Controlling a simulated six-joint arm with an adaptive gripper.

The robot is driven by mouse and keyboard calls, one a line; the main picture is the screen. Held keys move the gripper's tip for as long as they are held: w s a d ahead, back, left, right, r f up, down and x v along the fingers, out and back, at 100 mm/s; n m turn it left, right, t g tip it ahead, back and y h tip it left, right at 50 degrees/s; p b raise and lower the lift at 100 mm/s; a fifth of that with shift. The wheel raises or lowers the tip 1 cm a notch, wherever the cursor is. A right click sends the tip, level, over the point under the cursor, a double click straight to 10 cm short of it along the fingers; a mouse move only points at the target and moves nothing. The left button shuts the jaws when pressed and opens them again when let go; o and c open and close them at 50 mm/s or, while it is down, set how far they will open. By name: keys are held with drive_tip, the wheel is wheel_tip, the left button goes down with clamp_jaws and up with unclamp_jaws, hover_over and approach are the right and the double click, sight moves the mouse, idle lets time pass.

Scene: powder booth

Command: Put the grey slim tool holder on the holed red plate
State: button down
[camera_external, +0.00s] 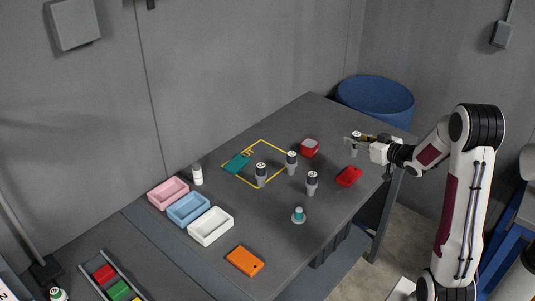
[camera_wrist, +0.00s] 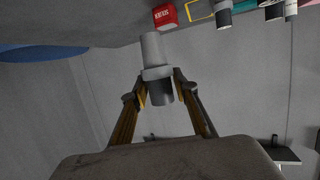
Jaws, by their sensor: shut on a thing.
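My gripper (camera_external: 358,139) is shut on the grey slim tool holder (camera_external: 354,151) and holds it near the table's far right side. In the wrist view the tool holder (camera_wrist: 152,48) sits between the two fingertips (camera_wrist: 159,88), its grey tapered end sticking out past them. The red plate (camera_external: 348,176) lies flat on the table, below the gripper in the external view and apart from the held holder. Its hole is too small to make out. The red plate cannot be made out in the wrist view.
Several other holders stand on the table, including grey ones (camera_external: 261,174) (camera_external: 291,163) (camera_external: 311,183). A red box (camera_external: 309,148) is left of my gripper. A teal plate (camera_external: 237,163) lies by a yellow outline. An orange plate (camera_external: 245,261) and trays (camera_external: 211,227) are nearer the camera.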

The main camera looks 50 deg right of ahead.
sight(357, 151)
drive_tip(key=shift+f, duration=2.15)
drive_tip(key=shift+f, duration=0.15)
drive_tip(key=shift+f, duration=1.95)
drive_tip(key=shift+f, duration=0.1)
drive_tip(key=c, duration=1.6)
unclamp_jaws()
drive_tip(key=shift+f, duration=0.1)
drive_tip(key=shift+r, duration=0.2)
drive_tip(key=v, duration=1.2)
drive_tip(key=shift+w+a+r, duration=0.1)
drive_tip(key=shift+w, duration=0.05)
